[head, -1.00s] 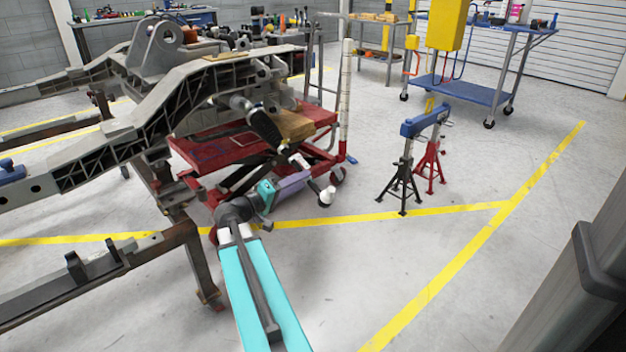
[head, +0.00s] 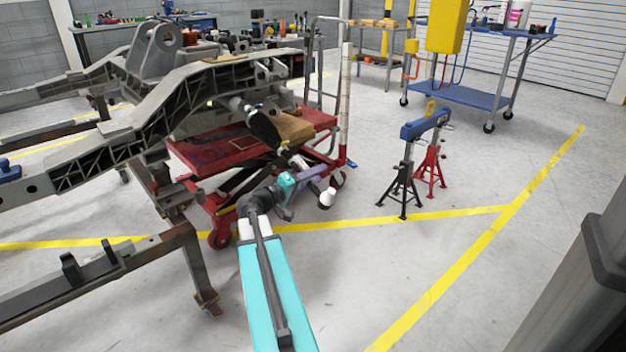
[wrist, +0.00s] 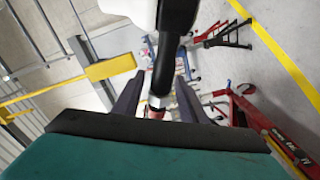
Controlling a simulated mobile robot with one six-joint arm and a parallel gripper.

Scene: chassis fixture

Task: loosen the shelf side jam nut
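The jam nut is too small to make out. A black rod (head: 265,130) slants down from the grey chassis (head: 130,130) in the head view, with a pale tip (head: 299,162) at its lower right end. My gripper (wrist: 158,88) is just beside that tip, partly hidden behind its teal body (head: 286,184). In the wrist view the two dark fingers stand apart. A black rod (wrist: 172,45) with a silver collar (wrist: 156,101) and a reddish end shows between them, with gaps on both sides. I cannot tell how deep it lies. A white part (wrist: 132,8) is at the top edge.
A red lift cart (head: 215,150) with a wooden block (head: 294,127) stands under the chassis, behind my gripper. Black and red jack stands (head: 403,185) with a blue bar stand to the right. A blue wheeled cart (head: 465,95) is farther back.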

